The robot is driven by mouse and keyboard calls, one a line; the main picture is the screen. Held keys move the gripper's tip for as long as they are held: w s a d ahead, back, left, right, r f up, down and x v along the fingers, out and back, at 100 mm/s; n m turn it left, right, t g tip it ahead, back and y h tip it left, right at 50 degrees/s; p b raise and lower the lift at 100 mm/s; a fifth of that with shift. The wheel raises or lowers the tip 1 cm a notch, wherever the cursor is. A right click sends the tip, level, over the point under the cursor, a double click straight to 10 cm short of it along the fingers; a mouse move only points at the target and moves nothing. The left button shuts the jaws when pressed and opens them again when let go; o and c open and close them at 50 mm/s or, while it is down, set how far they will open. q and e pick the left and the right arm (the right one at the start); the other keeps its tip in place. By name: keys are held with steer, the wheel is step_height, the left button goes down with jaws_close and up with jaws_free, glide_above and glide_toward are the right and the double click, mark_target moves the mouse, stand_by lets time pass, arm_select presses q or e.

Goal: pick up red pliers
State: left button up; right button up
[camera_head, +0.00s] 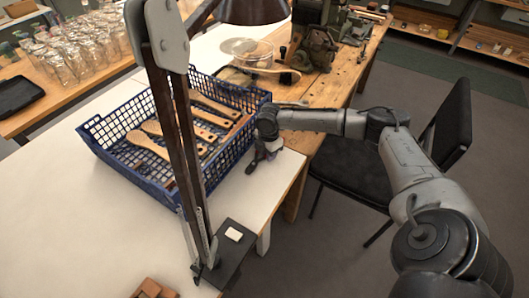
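My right gripper (254,166) reaches in from the right and points down at the white table top, just beside the right wall of the blue basket. Its fingers are small and dark here, and I cannot tell whether they are open or shut. A small reddish patch shows by the gripper; I cannot tell whether it is the red pliers. No red pliers can be clearly made out elsewhere. My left gripper is not in view.
A blue plastic basket (118,123) holds several wooden brush bodies. A lamp's jointed arm (184,150) stands in front of it on a dark base (232,262). Glass jars (70,50) stand at back left. A dark chair (345,160) is right. The white table's front left is mostly clear.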

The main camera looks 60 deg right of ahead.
jaws_close()
steer(key=shift+r, duration=0.15)
stand_by(0.4)
